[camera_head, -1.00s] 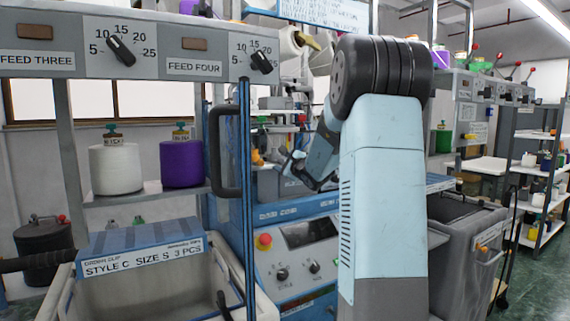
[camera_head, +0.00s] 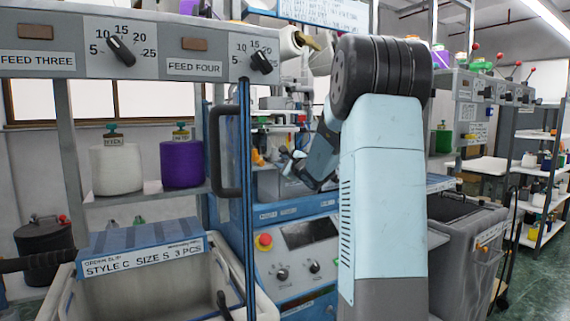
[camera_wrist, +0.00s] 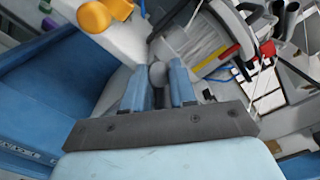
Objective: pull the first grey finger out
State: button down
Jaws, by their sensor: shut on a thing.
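My gripper (camera_wrist: 158,92) is in the middle of the wrist view, with its two blue fingers on either side of a grey, round-ended finger (camera_wrist: 158,73). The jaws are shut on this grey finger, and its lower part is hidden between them. In the head view my gripper (camera_head: 296,160) is small and dark, in front of the knitting machine (camera_head: 285,218). I cannot make out the held finger there.
Orange rounded parts (camera_wrist: 95,16) lie at the upper left of the wrist view. A red and yellow part (camera_wrist: 232,55) and a blue cable are close on the right. In the head view a black handle (camera_head: 222,150) stands left of the gripper. A grey bin (camera_head: 462,245) stands right.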

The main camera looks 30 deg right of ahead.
jog(key=shift+s+f, duration=0.1)
jog(key=s, duration=0.2)
jog(key=shift+s, duration=0.3)
jog(key=shift+s+f, duration=0.1)
jog(key=shift+f, duration=0.05)
jog(key=c, duration=0.9)
grip_release()
jog(key=shift+s, duration=0.1)
jog(key=shift+s+d, duration=0.1)
jog(key=shift+s, duration=0.5)
jog(key=s, duration=1.2)
jog(key=shift+s+d, duration=0.15)
jog(key=shift+s, duration=0.15)
